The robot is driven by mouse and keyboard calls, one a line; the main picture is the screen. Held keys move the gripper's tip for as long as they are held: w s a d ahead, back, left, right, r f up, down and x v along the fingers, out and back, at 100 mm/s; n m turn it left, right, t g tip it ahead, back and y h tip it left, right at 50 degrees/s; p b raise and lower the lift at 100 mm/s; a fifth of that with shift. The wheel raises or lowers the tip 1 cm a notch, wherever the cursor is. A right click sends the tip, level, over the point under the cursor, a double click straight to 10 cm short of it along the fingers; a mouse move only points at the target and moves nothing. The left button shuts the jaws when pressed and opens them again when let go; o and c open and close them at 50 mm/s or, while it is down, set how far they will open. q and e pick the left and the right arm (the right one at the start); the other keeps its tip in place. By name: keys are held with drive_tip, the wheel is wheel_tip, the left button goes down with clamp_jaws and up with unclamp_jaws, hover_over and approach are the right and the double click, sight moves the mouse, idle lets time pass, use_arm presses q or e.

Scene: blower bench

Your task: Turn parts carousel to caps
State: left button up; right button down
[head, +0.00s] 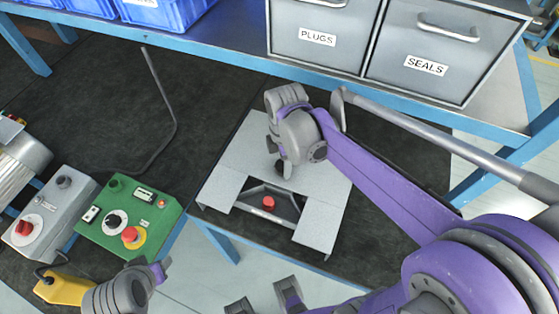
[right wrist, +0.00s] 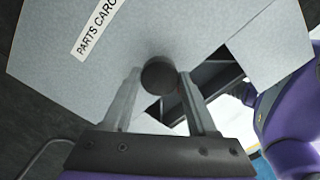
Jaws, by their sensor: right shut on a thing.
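The parts carousel (head: 240,150) is a low grey box with a flat top and a cut-out at its front. A dark compartment with a small red part (head: 268,202) shows in the cut-out. In the right wrist view the carousel top (right wrist: 60,75) carries a label (right wrist: 97,25) reading "PARTS CARO", the rest cut off. My right gripper (head: 282,168) is over the top, its fingers largely hidden in the head view. In the right wrist view my right gripper (right wrist: 160,95) is shut on a dark round knob (right wrist: 159,75).
A green control box (head: 125,220) and a grey control box (head: 47,212) with red buttons stand at left. Drawers marked PLUGS (head: 317,37) and SEALS (head: 425,66) and blue bins (head: 165,12) stand behind. A bent rod (head: 165,110) lies on the dark mat.

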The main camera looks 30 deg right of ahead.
drive_tip(key=shift+c, duration=1)
unclamp_jaws()
wheel_tip(320, 180, up, 11)
drive_tip(key=p, duration=0.1)
drive_tip(key=shift+f, duration=0.1)
